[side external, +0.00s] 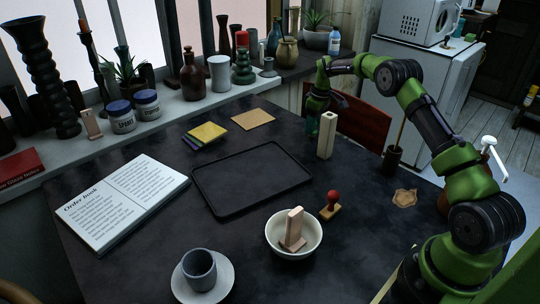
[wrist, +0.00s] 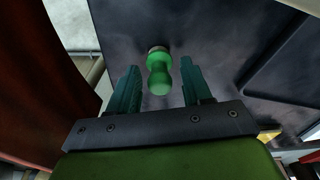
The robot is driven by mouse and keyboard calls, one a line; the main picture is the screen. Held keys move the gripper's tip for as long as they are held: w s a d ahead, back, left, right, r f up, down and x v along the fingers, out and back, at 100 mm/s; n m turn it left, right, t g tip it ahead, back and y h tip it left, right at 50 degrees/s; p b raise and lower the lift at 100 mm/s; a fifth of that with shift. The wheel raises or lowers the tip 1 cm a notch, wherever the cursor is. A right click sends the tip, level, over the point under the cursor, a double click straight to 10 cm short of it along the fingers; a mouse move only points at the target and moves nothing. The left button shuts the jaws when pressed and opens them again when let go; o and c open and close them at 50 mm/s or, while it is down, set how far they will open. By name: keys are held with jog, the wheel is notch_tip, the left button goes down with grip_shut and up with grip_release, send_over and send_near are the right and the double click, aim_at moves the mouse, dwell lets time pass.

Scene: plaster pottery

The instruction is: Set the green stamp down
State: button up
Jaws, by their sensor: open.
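The green stamp (wrist: 159,72) shows in the wrist view as a rounded green handle on the dark table, between the two teal fingers of my gripper (wrist: 160,82). The fingers are spread, with a visible gap on each side of the handle. The stamp's base is mostly hidden by its handle. In the side external view my gripper (side external: 316,112) points down at the table's far right edge, left of a tall cream block. I cannot clearly tell the stamp from the green gripper there.
The cream block (side external: 327,136) stands close to my gripper. An empty dark tray (side external: 250,177) lies mid-table. A red-handled stamp (side external: 331,201) and a white bowl (side external: 294,251) holding a pinkish piece are nearer. A dark holder with a stick (side external: 392,158) stands right.

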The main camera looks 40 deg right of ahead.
aim_at(316, 132)
notch_tip(316, 132, up, 12)
jog(key=s, duration=0.1)
jog(key=s+a+r+m+t, duration=0.1)
jog(key=s+a+r, duration=0.3)
jog(key=a+r, duration=0.45)
jog(key=s+a+r+m+t, duration=0.2)
jog(key=s+a+r, duration=0.4)
jog(key=s+a, duration=0.25)
jog(key=s+a+f+m+t, duration=0.1)
jog(key=s+a+f, duration=0.1)
jog(key=s+a, duration=0.3)
jog(key=s+a+f+m+t+y, duration=0.1)
jog(key=s+a, duration=0.4)
jog(key=s, duration=0.8)
jog(key=shift+a+f+m+t+y, duration=0.3)
jog(key=shift+a+f+m+t, duration=0.1)
jog(key=shift+f+m, duration=0.4)
jog(key=shift+r, duration=0.1)
